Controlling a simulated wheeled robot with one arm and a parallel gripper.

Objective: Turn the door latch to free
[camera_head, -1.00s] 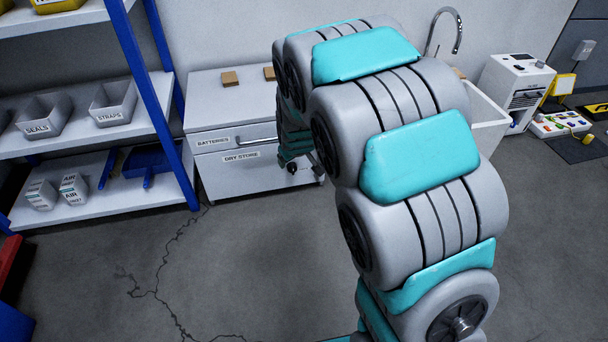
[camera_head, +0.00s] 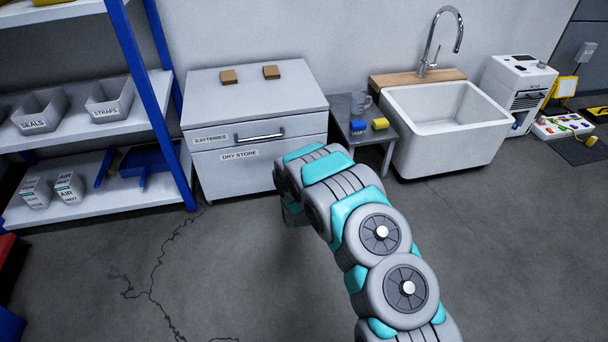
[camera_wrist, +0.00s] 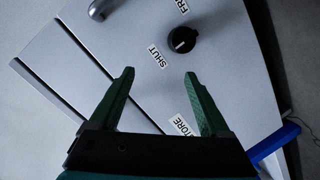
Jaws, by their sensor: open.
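The door latch, a round black knob (camera_wrist: 182,39), sits on the grey cabinet door in the wrist view. A SHUT label (camera_wrist: 159,56) is beside it, and a label reading FR, cut off by the top edge (camera_wrist: 182,6), is above. I cannot clearly tell which label the knob points to. My gripper (camera_wrist: 159,73) is open and empty, its two dark green fingers apart, with the knob beyond the fingertips and apart from them. In the head view the cabinet (camera_head: 210,170) stands against the wall; my arm hides the knob and my gripper there.
The cabinet's drawer handle (camera_head: 259,136) sticks out above the door; a curved handle (camera_wrist: 97,10) shows in the wrist view. A blue shelf post (camera_head: 140,90) stands left of the cabinet. A low side table (camera_head: 350,128) and white sink (camera_head: 445,150) stand right. The floor in front is bare.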

